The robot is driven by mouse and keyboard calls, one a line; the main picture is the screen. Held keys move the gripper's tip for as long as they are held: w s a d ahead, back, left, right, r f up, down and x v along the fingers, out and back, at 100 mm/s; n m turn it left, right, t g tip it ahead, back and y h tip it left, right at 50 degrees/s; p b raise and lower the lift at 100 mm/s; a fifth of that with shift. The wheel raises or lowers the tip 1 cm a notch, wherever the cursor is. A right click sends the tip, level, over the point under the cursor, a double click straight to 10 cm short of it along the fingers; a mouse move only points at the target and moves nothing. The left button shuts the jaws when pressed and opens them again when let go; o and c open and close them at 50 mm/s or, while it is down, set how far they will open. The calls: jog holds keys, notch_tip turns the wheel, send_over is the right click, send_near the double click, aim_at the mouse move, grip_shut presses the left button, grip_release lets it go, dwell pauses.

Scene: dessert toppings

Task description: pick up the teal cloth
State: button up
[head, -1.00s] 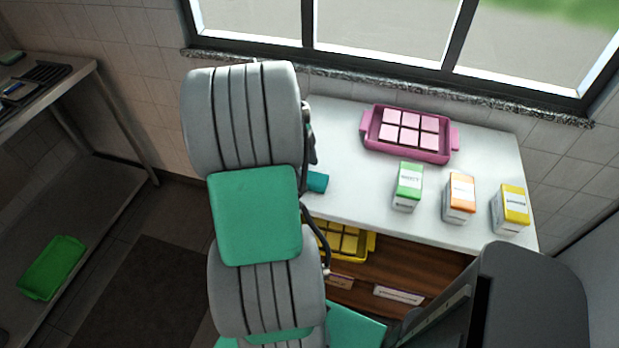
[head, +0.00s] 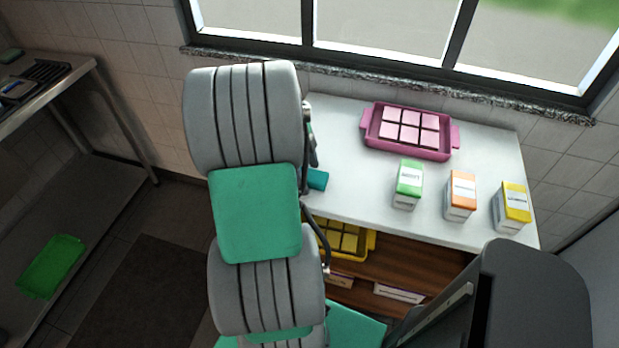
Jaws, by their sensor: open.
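The teal cloth (head: 318,180) is a small folded-looking piece on the left part of the white table, just right of my arm. Its left side may be covered by my arm. My gripper does not show; my grey and green arm stands in front of where it would be. I cannot tell how far it is from the cloth.
A pink tray (head: 452,140) with pink squares stands at the back of the white table (head: 350,195). Green (head: 407,185), orange (head: 460,196) and yellow (head: 511,208) cartons stand to the right. A yellow tray (head: 371,240) is on the shelf below.

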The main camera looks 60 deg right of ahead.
jog(key=shift+c, duration=0.3)
jog(key=c, duration=1.4)
